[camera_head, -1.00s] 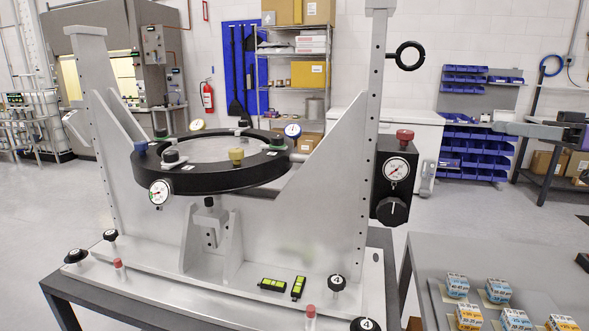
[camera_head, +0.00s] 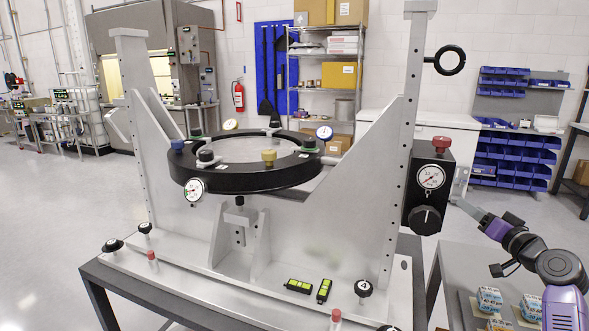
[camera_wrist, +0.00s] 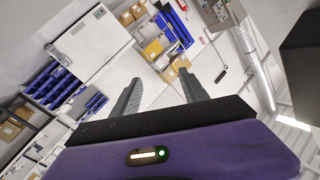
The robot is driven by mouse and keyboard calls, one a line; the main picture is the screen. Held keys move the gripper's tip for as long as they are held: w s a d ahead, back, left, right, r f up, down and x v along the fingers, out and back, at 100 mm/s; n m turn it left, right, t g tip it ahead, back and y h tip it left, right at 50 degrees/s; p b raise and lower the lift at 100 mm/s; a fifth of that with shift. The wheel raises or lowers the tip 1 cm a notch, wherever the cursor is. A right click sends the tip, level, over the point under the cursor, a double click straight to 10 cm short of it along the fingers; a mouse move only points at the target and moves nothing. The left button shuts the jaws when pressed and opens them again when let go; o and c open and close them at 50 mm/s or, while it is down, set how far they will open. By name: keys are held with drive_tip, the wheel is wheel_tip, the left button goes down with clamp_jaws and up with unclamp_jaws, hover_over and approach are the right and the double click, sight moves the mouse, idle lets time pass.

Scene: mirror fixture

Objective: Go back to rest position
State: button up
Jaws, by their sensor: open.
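My gripper (camera_head: 466,194) is in the right part of the head view, beside the black gauge box of the mirror fixture, at the end of my purple and grey arm. In the wrist view its two fingers (camera_wrist: 160,98) stand wide apart with nothing between them. The mirror fixture (camera_head: 310,225) stands on a dark-framed table, with a round black mirror ring (camera_head: 235,187) held between two white uprights. The black box (camera_head: 428,188) with a gauge, a red knob and a black knob is on its right upright. I cannot tell whether the gripper touches the box.
A second grey table (camera_head: 452,262) at the right holds several small blue, white and orange boxes (camera_head: 490,299), partly hidden by my arm. Blue bins (camera_head: 513,160) hang on the back wall. Open floor (camera_head: 60,230) lies at the left.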

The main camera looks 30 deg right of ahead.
drive_tip(key=s+a+f+h, duration=0.15)
drive_tip(key=a+f, duration=0.25)
drive_tip(key=a, duration=0.4)
drive_tip(key=s+a+f+m+g+h, duration=0.1)
drive_tip(key=s+a+f, duration=0.2)
drive_tip(key=a+f, duration=0.3)
drive_tip(key=s+a+f+h, duration=0.1)
drive_tip(key=s+a+f, duration=0.15)
drive_tip(key=a, duration=0.65)
drive_tip(key=s+a+n+y+p, duration=0.1)
drive_tip(key=s+a+n+y, duration=0.4)
drive_tip(key=s+a, duration=0.8)
drive_tip(key=s+a+f+n+g+y+p, duration=0.1)
drive_tip(key=s+a+n+y, duration=0.4)
drive_tip(key=s+a, duration=0.8)
drive_tip(key=a, duration=0.5)
drive_tip(key=shift+s+n, duration=0.25)
drive_tip(key=shift+n, duration=0.05)
drive_tip(key=shift+a+f, duration=0.1)
